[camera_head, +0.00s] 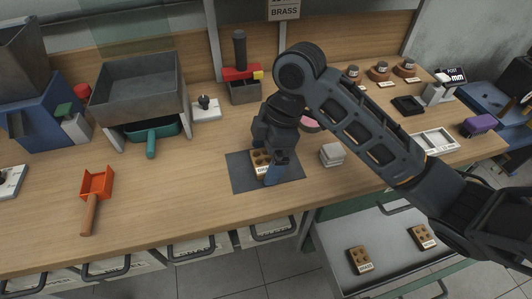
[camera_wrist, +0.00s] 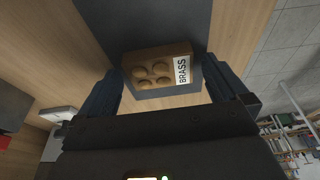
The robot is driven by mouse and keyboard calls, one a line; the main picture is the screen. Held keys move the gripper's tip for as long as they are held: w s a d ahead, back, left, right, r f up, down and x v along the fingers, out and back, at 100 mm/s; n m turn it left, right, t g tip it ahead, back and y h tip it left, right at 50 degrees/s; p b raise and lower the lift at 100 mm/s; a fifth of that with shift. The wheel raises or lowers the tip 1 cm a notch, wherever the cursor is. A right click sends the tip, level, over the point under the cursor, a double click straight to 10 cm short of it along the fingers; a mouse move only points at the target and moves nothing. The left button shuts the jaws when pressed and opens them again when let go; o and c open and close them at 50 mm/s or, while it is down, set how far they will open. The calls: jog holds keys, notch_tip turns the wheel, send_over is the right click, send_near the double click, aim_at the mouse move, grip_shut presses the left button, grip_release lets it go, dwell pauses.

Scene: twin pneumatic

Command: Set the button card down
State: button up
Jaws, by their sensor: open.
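The button card (camera_head: 259,162) is a small brown block with several round brass buttons and a white label. In the wrist view the card (camera_wrist: 152,71) has a label reading BRASS at its right end. It lies on a dark grey mat (camera_head: 243,182) on the wooden bench; the mat also shows in the wrist view (camera_wrist: 165,20). My gripper (camera_head: 271,172) is above the mat at the card. In the wrist view my gripper's two blue fingers (camera_wrist: 168,90) are apart, one on each side of the card, with gaps visible. My gripper partly hides the card in the head view.
Two similar brown cards (camera_head: 360,260) (camera_head: 424,237) lie in an open drawer (camera_head: 335,240) below the bench. A white stack (camera_head: 332,155) stands right of the mat. An orange scoop (camera_head: 96,185) lies at left. Bare wood lies left of the mat.

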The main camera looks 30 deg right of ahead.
jog(key=v, duration=1.2)
jog(key=w+a+m+t+y, duration=0.1)
jog(key=a+m+t+y, duration=0.75)
jog(key=a, duration=1.05)
jog(key=s+d+f+m+t+h, duration=0.2)
jog(key=s+d+f+m+h, duration=0.15)
jog(key=s, duration=0.45)
jog(key=s+d+f+m+t+h, duration=0.15)
jog(key=s+d+h, duration=0.25)
jog(key=s, duration=0.5)
jog(key=s+d+f+m+t+h, duration=0.1)
jog(key=s+d+f+m+h, duration=0.3)
jog(key=s, duration=0.4)
jog(key=s+d+r+n, duration=0.3)
jog(key=s+d+r, duration=0.1)
jog(key=s, duration=0.4)
jog(key=shift+s+r+t, duration=0.2)
jog(key=shift+t, duration=0.2)
jog(key=shift+d, duration=0.1)
